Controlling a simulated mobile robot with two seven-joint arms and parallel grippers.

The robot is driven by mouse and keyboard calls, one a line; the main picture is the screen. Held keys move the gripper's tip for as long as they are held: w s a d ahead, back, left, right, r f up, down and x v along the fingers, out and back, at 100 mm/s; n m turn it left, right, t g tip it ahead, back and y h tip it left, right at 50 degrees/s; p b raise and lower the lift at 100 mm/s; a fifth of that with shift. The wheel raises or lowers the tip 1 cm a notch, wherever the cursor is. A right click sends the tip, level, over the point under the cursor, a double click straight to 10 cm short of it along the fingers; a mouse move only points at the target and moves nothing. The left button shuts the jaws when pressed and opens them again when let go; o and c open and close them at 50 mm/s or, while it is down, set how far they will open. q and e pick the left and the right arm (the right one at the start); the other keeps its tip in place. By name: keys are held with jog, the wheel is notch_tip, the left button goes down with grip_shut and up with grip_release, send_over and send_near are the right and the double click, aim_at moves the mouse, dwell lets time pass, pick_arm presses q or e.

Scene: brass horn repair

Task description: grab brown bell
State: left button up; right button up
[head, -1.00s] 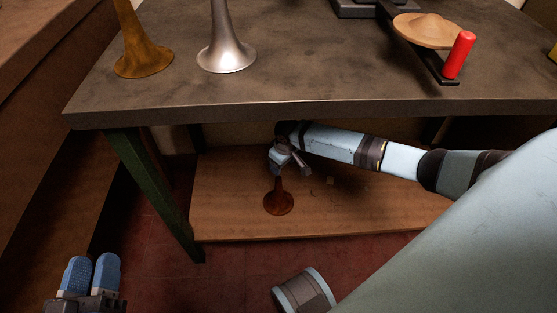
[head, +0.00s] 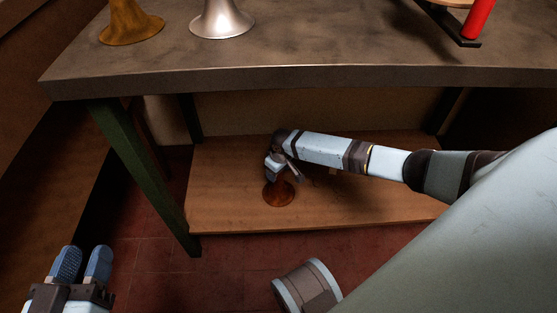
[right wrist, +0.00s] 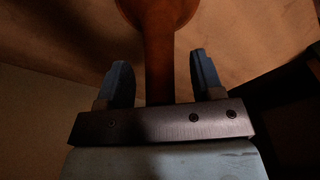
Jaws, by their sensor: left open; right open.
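The brown bell (head: 279,194) stands on the wooden shelf under the workbench, its flared end down. My right gripper (head: 280,172) reaches in from the right and is over the bell, hiding its stem in the head view. In the right wrist view the bell's stem (right wrist: 159,60) runs between the two open blue fingers of my right gripper (right wrist: 157,82), with a gap on each side. My left gripper (head: 82,264) is open and empty at the lower left, away from the bench.
The lower shelf (head: 225,205) is otherwise mostly clear. On the bench top (head: 300,50) stand a golden-brown bell (head: 130,25), a silver bell (head: 221,20) and a red cylinder (head: 477,18). A green bench leg (head: 140,170) stands left of the shelf.

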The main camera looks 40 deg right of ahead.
jog(key=shift+r, duration=0.15)
grip_shut()
